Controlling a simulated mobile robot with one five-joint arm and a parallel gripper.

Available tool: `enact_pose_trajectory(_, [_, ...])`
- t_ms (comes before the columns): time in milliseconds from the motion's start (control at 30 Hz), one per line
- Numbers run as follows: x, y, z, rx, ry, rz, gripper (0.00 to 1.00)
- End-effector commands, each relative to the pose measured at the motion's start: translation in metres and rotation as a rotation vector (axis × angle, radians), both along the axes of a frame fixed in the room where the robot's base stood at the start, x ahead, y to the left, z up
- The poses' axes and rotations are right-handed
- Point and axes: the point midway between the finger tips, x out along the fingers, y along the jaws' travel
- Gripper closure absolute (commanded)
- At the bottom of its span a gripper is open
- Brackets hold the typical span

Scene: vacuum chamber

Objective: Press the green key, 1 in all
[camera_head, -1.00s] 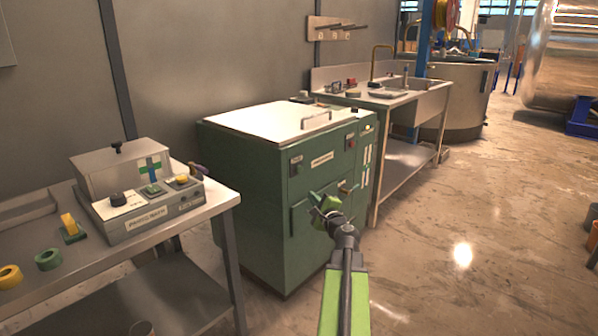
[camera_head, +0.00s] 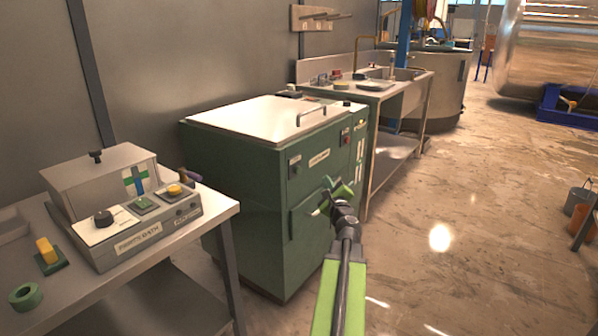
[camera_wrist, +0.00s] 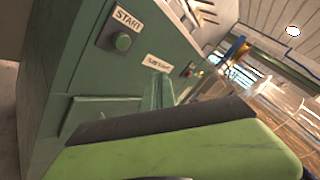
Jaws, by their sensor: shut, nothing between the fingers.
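A grey control box (camera_head: 150,243) on the left bench carries a green key (camera_head: 142,204) between a black knob (camera_head: 103,217) and a yellow key (camera_head: 174,190). My gripper (camera_head: 338,188) is shut and empty, in front of the cabinet in the head view, well to the right of the control box. In the wrist view, its green finger with dark pad (camera_wrist: 165,120) fills the lower part.
The left bench (camera_head: 215,210) also holds a yellow block on a green base (camera_head: 48,253) and a green ring (camera_head: 26,296). A sink table (camera_head: 405,90) stands behind the cabinet. Open floor (camera_head: 470,230) lies to the right, with buckets (camera_head: 578,200) at the far right edge.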

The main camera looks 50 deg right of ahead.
Motion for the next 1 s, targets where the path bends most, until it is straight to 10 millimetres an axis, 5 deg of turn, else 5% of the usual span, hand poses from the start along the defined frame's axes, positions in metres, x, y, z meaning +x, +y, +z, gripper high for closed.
enact_pose_trajectory(267, [0.004, -0.006, 0.000, -0.001, 0.001, -0.009, 1.00])
enact_pose_trajectory(700, [0.063, -0.009, 0.000, -0.001, 0.001, -0.014, 1.00])
enact_pose_trajectory(1000, [0.078, -0.009, 0.000, 0.000, 0.001, -0.016, 1.00])
